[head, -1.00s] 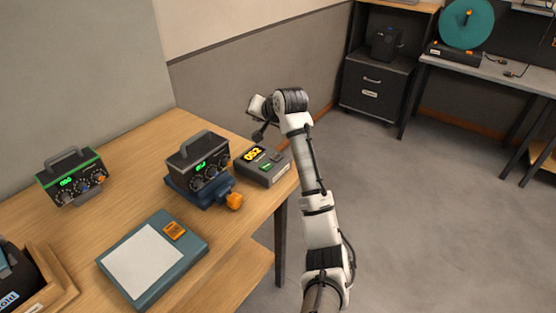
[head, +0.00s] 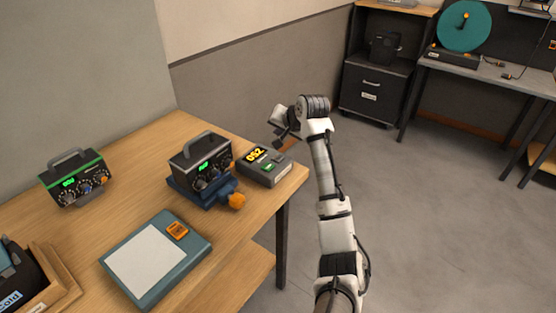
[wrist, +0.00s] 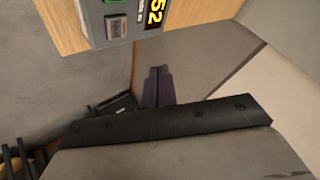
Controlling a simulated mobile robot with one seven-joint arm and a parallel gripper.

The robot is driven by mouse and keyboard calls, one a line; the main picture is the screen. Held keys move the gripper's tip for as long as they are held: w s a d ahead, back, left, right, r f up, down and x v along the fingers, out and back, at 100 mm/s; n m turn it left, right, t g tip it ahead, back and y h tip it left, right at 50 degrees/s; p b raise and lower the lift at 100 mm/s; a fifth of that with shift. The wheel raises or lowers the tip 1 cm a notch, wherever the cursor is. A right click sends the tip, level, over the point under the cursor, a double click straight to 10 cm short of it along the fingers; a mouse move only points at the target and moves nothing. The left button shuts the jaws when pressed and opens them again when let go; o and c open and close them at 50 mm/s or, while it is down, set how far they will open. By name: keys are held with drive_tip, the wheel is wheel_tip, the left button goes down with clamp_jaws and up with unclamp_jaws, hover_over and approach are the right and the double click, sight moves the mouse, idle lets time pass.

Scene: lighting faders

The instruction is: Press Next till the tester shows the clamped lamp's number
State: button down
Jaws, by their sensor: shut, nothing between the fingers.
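The tester (head: 262,171) is a grey box near the right end of the wooden table, with a yellow display that seems to read 052 and a green button (head: 269,167). In the wrist view the tester (wrist: 110,28) is at the top edge, with the green button and a grey button beside the display. The clamped lamp unit (head: 203,160) is a black box with a handle, held in a blue vise (head: 213,196) with an orange knob. Its green digits are too small to read. My gripper (head: 279,142) is shut and empty, above the tester's back right side. The fingers (wrist: 157,88) are apart from the buttons.
Another black unit (head: 78,182) with a green top stands at the left. A teal pad (head: 190,247) with an orange label lies at the table's front. Open floor lies right of the table.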

drive_tip(key=b, duration=0.4)
hover_over(280, 159)
wheel_tip(280, 159, down, 6)
drive_tip(key=shift+f, duration=0.1)
drive_tip(key=shift+s+f, duration=0.1)
drive_tip(key=shift+f, duration=0.35)
drive_tip(key=shift+f, duration=0.15)
idle(1.2)
drive_tip(key=shift+f, duration=0.3)
drive_tip(key=shift+f, duration=0.35)
idle(0.7)
drive_tip(key=shift+r, duration=0.1)
drive_tip(key=shift+r+p, duration=0.7)
drive_tip(key=shift+p, duration=0.25)
